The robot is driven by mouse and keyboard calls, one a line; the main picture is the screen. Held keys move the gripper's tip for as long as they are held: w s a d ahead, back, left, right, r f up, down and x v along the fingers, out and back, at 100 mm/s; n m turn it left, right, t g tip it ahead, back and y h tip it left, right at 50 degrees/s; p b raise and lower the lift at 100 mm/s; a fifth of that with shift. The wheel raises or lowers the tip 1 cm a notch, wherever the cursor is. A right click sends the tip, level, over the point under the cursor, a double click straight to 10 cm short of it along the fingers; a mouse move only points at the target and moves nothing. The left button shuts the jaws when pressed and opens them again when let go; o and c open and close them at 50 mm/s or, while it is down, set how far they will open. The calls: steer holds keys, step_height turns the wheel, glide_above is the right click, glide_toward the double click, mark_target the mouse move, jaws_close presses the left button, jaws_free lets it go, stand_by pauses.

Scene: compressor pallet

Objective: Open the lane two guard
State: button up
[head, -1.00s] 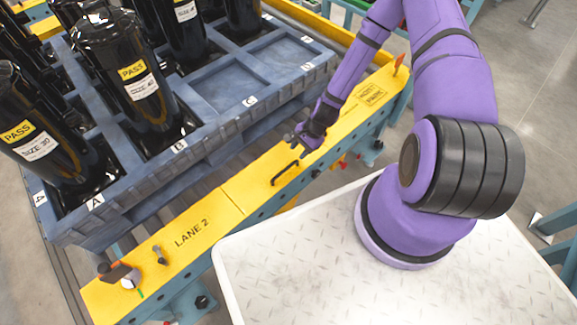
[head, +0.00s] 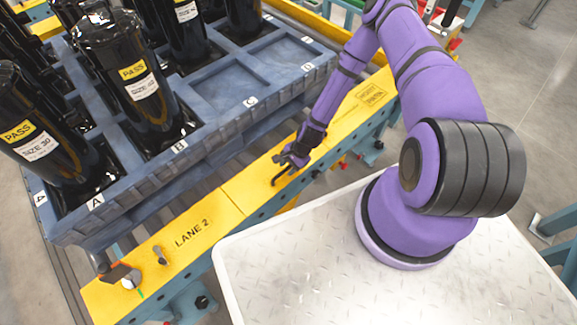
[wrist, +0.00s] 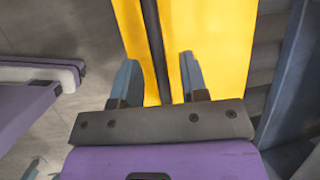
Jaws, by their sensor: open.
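The yellow lane two guard (head: 200,222) runs along the pallet's near side and carries the words LANE 2. A seam divides it from the yellow section with the black bar handle (head: 276,180). My gripper (head: 284,162) is at that handle and partly covers it in the head view. In the wrist view my open gripper (wrist: 160,78) has one finger on each side of the dark handle bar (wrist: 154,40), above the yellow surface (wrist: 205,30). The fingers are apart from each other. I cannot tell whether either touches the bar.
A blue pallet (head: 225,128) holds several black compressors (head: 125,75) behind the guard. Small latch-like parts (head: 125,278) sit at the guard's left end. A white deck (head: 300,265) lies in front, clear beside my arm's base.

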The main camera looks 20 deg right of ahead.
steer(key=shift+c, duration=0.4)
jaws_close()
steer(key=shift+w+r, duration=0.1)
